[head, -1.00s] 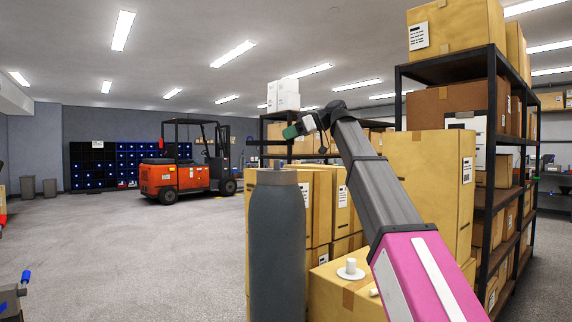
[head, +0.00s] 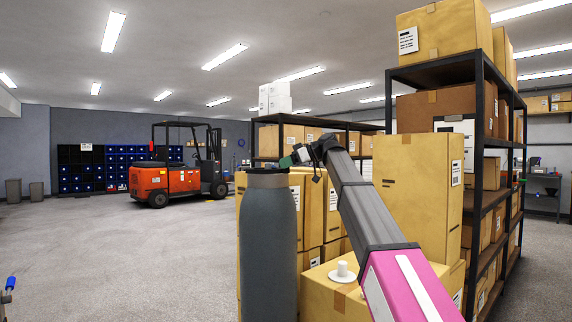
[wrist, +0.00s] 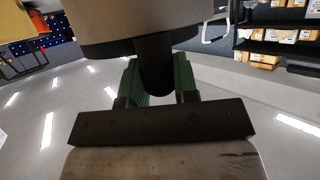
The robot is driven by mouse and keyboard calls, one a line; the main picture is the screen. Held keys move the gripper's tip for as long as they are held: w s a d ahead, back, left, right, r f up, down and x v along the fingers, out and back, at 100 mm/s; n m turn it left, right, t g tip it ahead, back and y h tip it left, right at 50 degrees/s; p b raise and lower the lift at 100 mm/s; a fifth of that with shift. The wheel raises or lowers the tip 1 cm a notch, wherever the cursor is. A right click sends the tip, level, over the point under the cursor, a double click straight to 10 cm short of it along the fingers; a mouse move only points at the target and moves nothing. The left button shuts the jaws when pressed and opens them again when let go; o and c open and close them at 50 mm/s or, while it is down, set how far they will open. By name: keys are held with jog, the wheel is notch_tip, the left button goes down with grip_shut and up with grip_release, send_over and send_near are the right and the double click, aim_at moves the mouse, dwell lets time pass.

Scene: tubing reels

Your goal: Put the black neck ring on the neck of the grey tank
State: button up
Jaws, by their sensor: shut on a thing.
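The grey tank (head: 268,245) stands upright at the centre of the head view. My gripper (head: 290,160) is at its top, on the right side. In the wrist view, which is upside down, the green fingers of my gripper (wrist: 158,82) are shut on the black ring (wrist: 156,62), against the tank's rounded grey-tan body (wrist: 140,18). I cannot tell whether the ring is fully down around the neck.
Cardboard boxes (head: 418,195) are stacked behind and right of the tank, one with a white round-based piece (head: 342,271) on top. A black shelf rack (head: 480,150) stands at the right. An orange forklift (head: 170,177) is far back. The floor at the left is open.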

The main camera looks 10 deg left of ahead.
jog(key=o, duration=0.9)
jog(key=shift+o, duration=0.2)
jog(key=v, duration=1.2)
